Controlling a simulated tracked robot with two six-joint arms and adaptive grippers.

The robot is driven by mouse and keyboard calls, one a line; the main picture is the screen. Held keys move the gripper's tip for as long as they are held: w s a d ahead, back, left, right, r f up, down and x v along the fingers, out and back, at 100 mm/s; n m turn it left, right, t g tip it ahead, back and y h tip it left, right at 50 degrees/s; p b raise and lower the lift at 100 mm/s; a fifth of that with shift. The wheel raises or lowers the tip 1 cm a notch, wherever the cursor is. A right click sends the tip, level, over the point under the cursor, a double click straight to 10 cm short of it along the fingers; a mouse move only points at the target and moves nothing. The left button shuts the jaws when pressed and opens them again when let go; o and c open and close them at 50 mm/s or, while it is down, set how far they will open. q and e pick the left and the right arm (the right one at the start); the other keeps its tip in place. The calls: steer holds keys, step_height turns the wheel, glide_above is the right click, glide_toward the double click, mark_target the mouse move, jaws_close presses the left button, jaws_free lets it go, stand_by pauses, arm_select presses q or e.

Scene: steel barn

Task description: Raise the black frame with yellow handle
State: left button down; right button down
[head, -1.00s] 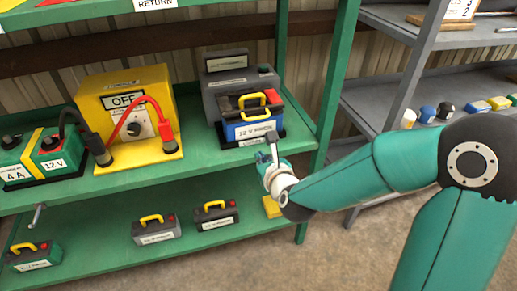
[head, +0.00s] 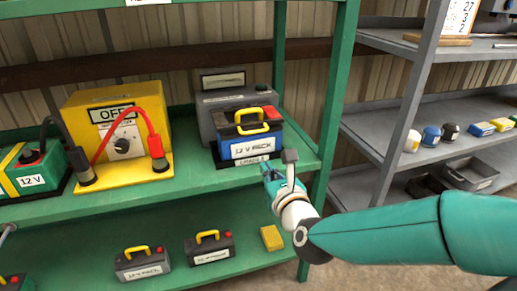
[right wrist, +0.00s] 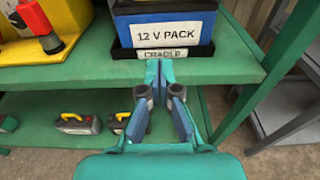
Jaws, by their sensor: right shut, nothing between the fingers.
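A blue battery pack labelled "12 V PACK" (head: 252,148) sits in a black cradle (head: 228,162) on the upper green shelf. Over its top shows a dark frame with a yellow handle (head: 253,127); red shows beside it. In the right wrist view the pack's label (right wrist: 160,33) and the "CRADLE" label (right wrist: 162,54) show, but the handle is out of that picture. My right gripper (head: 270,173) is shut and empty at the shelf's front edge, below and in front of the pack. Its fingertips (right wrist: 159,66) point toward the cradle without visible hold on anything. My left gripper is not in view.
A yellow switch box marked "OFF" (head: 115,112) with red and black cables stands left. A grey box (head: 222,93) stands close behind the pack. A green post (head: 330,110) rises at right. Small packs (head: 142,263) and a yellow block (head: 271,237) lie on the lower shelf.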

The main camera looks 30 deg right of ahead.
steer(key=x, duration=0.9)
steer(key=shift+w+d+f, duration=0.1)
steer(key=shift+w, duration=0.1)
steer(key=shift+s+r+p, duration=0.15)
steer(key=shift+r+p, duration=0.4)
steer(key=shift+r, duration=1.5)
